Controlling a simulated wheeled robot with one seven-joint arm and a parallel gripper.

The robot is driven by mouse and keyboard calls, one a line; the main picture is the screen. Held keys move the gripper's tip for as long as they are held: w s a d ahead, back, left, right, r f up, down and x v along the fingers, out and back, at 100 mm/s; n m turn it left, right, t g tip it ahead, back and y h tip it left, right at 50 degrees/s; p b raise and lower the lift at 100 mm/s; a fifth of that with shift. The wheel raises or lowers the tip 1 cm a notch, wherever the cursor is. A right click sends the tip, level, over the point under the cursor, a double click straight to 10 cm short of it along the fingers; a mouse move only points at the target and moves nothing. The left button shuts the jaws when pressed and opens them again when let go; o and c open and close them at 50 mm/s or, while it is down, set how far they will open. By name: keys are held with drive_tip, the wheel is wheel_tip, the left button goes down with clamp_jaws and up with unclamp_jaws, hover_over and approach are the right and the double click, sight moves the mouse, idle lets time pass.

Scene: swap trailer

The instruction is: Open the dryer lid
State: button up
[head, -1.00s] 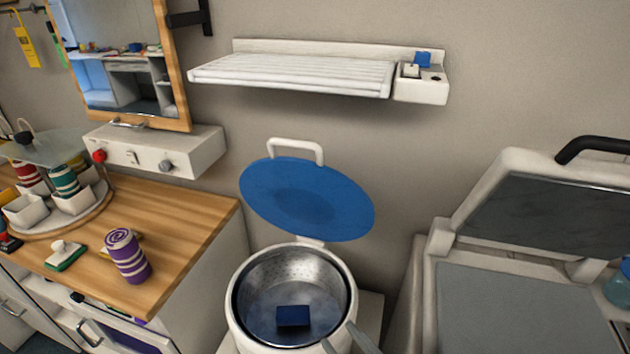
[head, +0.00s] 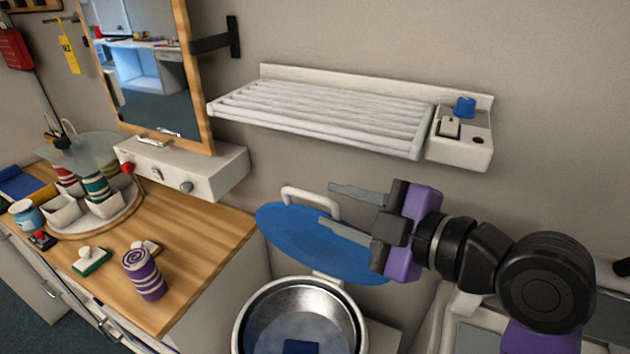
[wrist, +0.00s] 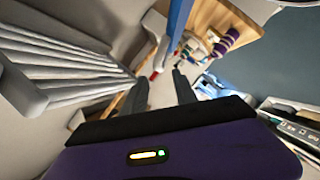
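The dryer (head: 240,325) is a round white tub with a metal drum, and a dark blue item (head: 300,347) lies inside it. Its blue oval lid (head: 290,232) stands raised and tilted back against the wall, with a white loop handle (head: 312,190) on its top edge. My gripper (head: 340,205) is in front of the lid's right part in the head view, its two grey fingers spread apart with nothing between them. In the wrist view the fingers (wrist: 160,90) are also apart, and a blue edge of the lid (wrist: 180,25) shows just beyond them.
A white slatted rack (head: 320,115) with a switch box (head: 460,140) is on the wall above the lid. A wooden counter (head: 200,235) at left holds a purple striped roll (head: 143,275) and a green-based brush (head: 91,261). A white control box (head: 205,175) is under the mirror.

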sight(311, 196)
drive_tip(key=shift+w+a, duration=0.35)
drive_tip(key=shift+a, duration=0.15)
drive_tip(key=p+x, duration=0.2)
drive_tip(key=x, duration=0.4)
drive_tip(key=shift+w+a+f, duration=0.2)
clamp_jaws()
drive_tip(key=shift+r, duration=0.1)
idle(0.8)
